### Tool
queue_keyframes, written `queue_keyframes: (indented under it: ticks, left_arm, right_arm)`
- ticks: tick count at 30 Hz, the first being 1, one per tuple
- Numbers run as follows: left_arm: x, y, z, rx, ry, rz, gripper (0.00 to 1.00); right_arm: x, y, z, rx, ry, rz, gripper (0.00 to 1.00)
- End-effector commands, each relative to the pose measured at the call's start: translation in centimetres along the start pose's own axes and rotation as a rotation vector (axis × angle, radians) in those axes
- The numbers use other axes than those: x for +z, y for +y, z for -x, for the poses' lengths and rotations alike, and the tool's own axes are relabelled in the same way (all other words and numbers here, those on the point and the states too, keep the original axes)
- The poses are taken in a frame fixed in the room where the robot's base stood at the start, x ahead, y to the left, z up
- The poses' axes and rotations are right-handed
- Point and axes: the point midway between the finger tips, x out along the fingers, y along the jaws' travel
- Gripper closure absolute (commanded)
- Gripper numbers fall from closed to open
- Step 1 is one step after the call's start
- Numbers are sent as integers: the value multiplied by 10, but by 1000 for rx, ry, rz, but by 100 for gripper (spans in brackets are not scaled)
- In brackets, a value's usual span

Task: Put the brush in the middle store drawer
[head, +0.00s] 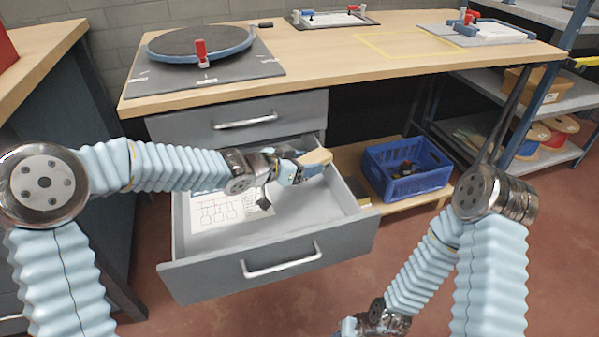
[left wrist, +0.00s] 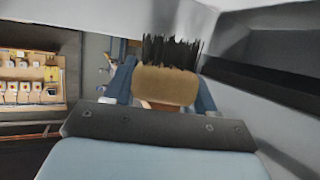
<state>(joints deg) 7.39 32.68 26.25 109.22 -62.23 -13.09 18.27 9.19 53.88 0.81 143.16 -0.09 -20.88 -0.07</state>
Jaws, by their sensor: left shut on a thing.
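The brush (head: 318,157) has a tan wooden body; its dark bristles show in the left wrist view (left wrist: 170,52). My left gripper (head: 300,170) is shut on the brush and holds it over the open drawer (head: 284,267). The brush is near the drawer's back right part; whether it touches the drawer floor I cannot tell. The drawer is grey with a bar handle, pulled out below a shut upper drawer (head: 240,117). My right gripper (head: 355,327) is low at the bottom edge, its fingers mostly cut off.
A sheet with diagrams (head: 225,211) lies in the drawer's left part. A blue crate (head: 407,190) with dark items stands on the low shelf right of the drawer. The wooden bench top (head: 330,62) above carries a round turntable (head: 200,47).

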Motion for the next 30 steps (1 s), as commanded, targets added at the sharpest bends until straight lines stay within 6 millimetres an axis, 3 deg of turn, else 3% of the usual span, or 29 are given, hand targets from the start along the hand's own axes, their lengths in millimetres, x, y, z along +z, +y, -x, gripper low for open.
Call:
queue_keyframes:
  ticks: [8,14,30]
  left_arm:
    - [15,-13,-3,-1,1,1,84]
    - [45,-14,-15,0,0,-1,84]
    - [53,-14,-19,0,1,-2,84]
  right_arm:
    - [0,0,0,0,1,1,57]
    - [-2,8,-12,5,7,-5,57]
    - [-4,12,-16,8,10,-7,57]
